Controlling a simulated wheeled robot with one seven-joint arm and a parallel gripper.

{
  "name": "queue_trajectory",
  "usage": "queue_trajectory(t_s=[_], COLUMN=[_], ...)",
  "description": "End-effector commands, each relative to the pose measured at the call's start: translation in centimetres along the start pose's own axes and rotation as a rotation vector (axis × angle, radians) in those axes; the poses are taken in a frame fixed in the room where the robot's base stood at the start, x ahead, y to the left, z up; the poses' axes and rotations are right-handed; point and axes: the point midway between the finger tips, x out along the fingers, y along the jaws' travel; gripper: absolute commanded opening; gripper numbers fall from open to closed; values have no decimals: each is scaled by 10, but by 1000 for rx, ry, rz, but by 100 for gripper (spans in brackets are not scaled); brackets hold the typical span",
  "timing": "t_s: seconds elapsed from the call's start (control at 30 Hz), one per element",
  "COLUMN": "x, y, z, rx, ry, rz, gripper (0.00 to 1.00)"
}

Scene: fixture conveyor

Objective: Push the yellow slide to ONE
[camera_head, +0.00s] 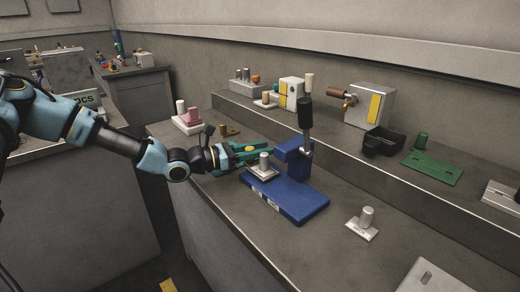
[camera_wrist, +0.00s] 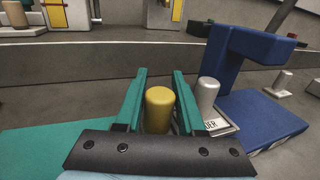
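A yellow upright peg (camera_wrist: 159,108), which looks like the knob of the yellow slide, stands between the fingers of my gripper (camera_wrist: 160,75) in the wrist view. The teal fingers lie on either side of it with a narrow gap at each side, so they look open and not clamped. In the head view the yellow top (camera_head: 249,149) shows at my gripper (camera_head: 262,150), left of the blue fixture. The peg's base is hidden by the gripper, and no ONE mark is readable.
A grey peg on a labelled plate (camera_head: 261,174) stands close right of my fingers. The blue fixture (camera_head: 300,203) with a black-handled lever (camera_head: 305,115) is beyond it. A teal surface (camera_wrist: 35,150) lies at left. A raised ledge (camera_head: 330,142) runs behind.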

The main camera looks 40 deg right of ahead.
Motion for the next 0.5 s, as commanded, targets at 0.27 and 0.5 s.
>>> queue_trajectory(t_s=[0.27,0.5], x=[0,0], y=[0,0], z=[0,0], rx=[0,0], ry=[0,0], rz=[0,-1], gripper=[5,0])
